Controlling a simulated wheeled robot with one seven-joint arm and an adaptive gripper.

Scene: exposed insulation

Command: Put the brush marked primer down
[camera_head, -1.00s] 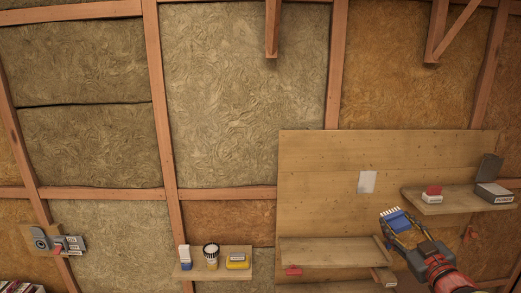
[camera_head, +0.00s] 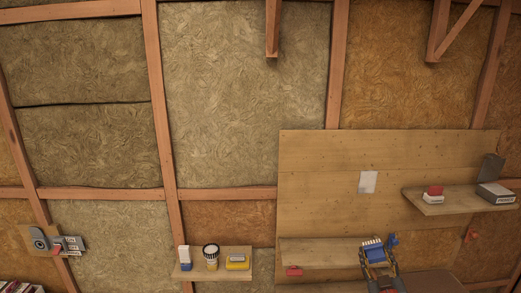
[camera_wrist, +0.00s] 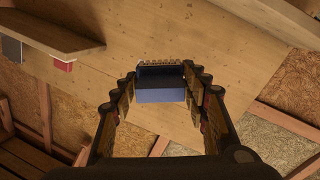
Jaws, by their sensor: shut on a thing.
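My gripper (camera_head: 377,264) is shut on a blue brush (camera_head: 373,250) with pale bristles. The brush is at the right end of the lower shelf (camera_head: 320,252) on the plywood panel; I cannot tell whether it touches the shelf. In the wrist view the blue brush (camera_wrist: 160,92) sits between the two fingers, bristles pointing away from me. No marking on it is readable. A small blue part (camera_head: 392,239) shows just right of the brush; I cannot tell what it belongs to.
A higher shelf (camera_head: 445,204) at right carries a red and white block (camera_head: 433,193) and a grey box (camera_head: 495,194). A red item (camera_head: 294,271) hangs under the lower shelf. A left shelf (camera_head: 215,276) holds several items. The lower shelf's left part is bare.

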